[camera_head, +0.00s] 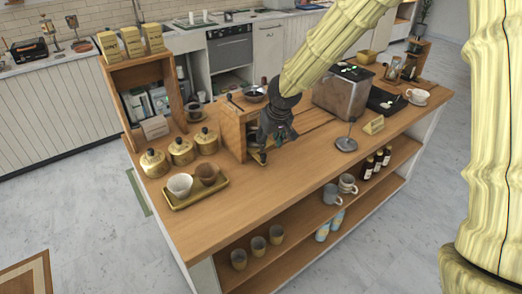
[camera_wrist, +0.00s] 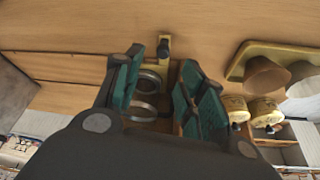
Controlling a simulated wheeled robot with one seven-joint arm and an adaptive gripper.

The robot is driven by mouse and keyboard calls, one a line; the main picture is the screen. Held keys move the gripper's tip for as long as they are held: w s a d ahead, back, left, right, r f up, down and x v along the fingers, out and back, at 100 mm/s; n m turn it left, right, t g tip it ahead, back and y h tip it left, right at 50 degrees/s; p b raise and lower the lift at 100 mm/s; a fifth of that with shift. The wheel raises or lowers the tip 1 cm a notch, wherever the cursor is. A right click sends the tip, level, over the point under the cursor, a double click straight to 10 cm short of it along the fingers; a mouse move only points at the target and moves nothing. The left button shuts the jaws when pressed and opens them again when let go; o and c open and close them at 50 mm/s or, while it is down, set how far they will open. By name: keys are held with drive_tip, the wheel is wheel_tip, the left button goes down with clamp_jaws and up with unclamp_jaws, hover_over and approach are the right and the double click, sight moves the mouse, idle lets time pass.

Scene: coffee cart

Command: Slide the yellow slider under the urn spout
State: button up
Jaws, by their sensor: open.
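A small yellow piece with a dark round end, which looks like the yellow slider (camera_wrist: 164,42), sticks out at the wooden box's edge in the wrist view. In the head view a small yellow bit (camera_head: 262,157) shows just below my gripper (camera_head: 270,146). My gripper is open, pointing down at the counter in front of the box. In the wrist view its teal fingers (camera_wrist: 163,60) stand on either side of the slider, apart from each other and with nothing clearly held. Whether a finger touches the slider cannot be told. I cannot make out the urn spout.
The wooden box (camera_head: 233,131) has a dark bowl (camera_head: 254,94) on top. A metal box (camera_head: 342,92) stands to its right. Several yellow lidded jars (camera_head: 181,152) and a tray (camera_head: 174,201) with two cups are left. The counter's front (camera_head: 270,190) is clear.

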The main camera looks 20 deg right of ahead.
sight(264, 154)
drive_tip(key=shift+a+p+x, duration=0.1)
drive_tip(key=shift+p+x, duration=0.2)
drive_tip(key=shift+x, duration=2.25)
drive_tip(key=shift+a+p+x, duration=0.15)
drive_tip(key=shift+p+x, duration=0.1)
drive_tip(key=shift+x, duration=2.3)
drive_tip(key=shift+c, duration=0.4)
clamp_jaws()
